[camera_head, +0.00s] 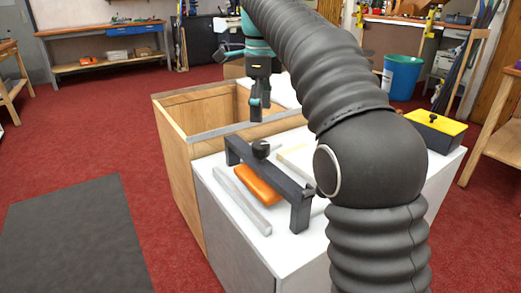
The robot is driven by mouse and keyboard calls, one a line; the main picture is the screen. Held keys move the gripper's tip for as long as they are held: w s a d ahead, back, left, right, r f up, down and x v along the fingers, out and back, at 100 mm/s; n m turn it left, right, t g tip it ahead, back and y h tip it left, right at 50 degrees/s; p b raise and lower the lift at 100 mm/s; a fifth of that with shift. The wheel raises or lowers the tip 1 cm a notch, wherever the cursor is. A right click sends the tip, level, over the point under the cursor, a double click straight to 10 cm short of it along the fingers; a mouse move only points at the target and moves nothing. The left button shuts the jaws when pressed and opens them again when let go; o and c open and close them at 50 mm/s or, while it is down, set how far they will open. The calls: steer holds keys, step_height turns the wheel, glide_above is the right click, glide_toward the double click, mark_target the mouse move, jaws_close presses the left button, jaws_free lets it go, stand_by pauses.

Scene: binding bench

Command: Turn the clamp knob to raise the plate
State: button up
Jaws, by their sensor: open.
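The clamp (288,186) is a dark grey bridge frame standing on the white bench top. Its black clamp knob (261,148) sits on top of the crossbar, left of its middle. An orange block (258,186) lies under the crossbar. I cannot make out the plate clearly under the bar. My gripper (258,108) hangs above and a little behind the knob, pointing down, apart from it. It is open, and I see nothing between its fingers.
A grey bar (242,200) lies on the white bench top (290,255) in front of the clamp. A wooden bin (178,135) adjoins the bench at the left. A black box with a yellow lid (435,128) stands at the right end. My arm hides part of the bench.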

mark_target(261, 144)
step_height(261, 144, down, 10)
steer(key=b, duration=0.3)
steer(key=shift+c, duration=0.2)
steer(key=c, duration=1.1)
